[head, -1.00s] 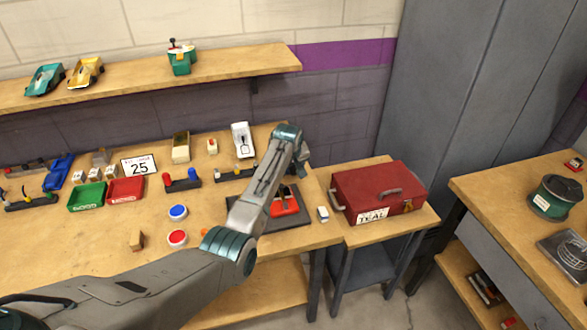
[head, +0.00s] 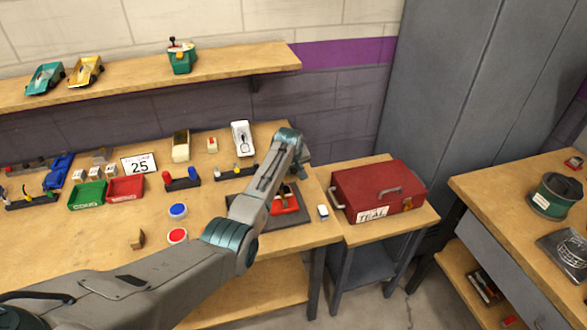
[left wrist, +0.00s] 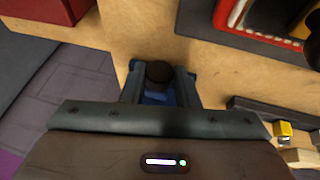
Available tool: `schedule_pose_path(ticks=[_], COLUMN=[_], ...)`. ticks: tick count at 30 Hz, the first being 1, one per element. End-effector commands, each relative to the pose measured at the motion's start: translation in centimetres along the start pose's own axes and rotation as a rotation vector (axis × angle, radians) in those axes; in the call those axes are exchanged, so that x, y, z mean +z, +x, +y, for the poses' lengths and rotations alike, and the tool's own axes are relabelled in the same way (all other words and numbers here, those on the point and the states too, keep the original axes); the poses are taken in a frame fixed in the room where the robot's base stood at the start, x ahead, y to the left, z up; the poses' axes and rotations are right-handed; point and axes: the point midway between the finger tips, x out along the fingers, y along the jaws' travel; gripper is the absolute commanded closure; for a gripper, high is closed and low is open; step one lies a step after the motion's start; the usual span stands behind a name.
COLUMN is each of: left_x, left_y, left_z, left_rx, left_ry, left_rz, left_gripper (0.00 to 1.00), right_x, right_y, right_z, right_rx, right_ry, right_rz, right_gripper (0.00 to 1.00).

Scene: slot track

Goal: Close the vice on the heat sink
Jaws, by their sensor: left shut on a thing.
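A red fixture (head: 287,203) on a dark mat near the bench's right end looks like the vice. My left arm partly covers it, and I cannot make out the heat sink or the gap of the jaws. Its red body with a pale rim also shows at the upper right of the left wrist view (left wrist: 236,14). My left gripper (left wrist: 158,75) is shut on a dark round-topped knob (left wrist: 159,71) with blue parts around it, over the bench top. In the head view my left gripper is mostly hidden behind its wrist. My right gripper is not in view.
Green (head: 87,195) and red (head: 126,189) trays, buttons and small parts occupy the left bench. The front bench has some free room.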

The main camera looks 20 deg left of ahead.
Motion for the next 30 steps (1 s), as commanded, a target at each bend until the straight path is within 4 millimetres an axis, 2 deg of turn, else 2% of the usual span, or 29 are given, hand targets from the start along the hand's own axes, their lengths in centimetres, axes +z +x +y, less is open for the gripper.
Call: schedule_pose_path(ticks=[11, 22, 30], left_x=[0.1, 0.3, 0.2], left_y=[0.2, 0.7, 0.6], left_z=[0.4, 0.8, 0.9], left_rx=[-0.108, -0.356, -0.449], left_ry=[0.047, 0.149, 0.187], left_rz=[-0.002, 0.000, 0.001], left_gripper=[0.95, 0.95, 0.95], right_x=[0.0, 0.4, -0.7], right_y=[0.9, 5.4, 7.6], right_z=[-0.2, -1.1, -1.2], right_rx=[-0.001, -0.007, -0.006], right_ry=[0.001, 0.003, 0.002], right_rz=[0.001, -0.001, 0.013], right_gripper=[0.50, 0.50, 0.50])
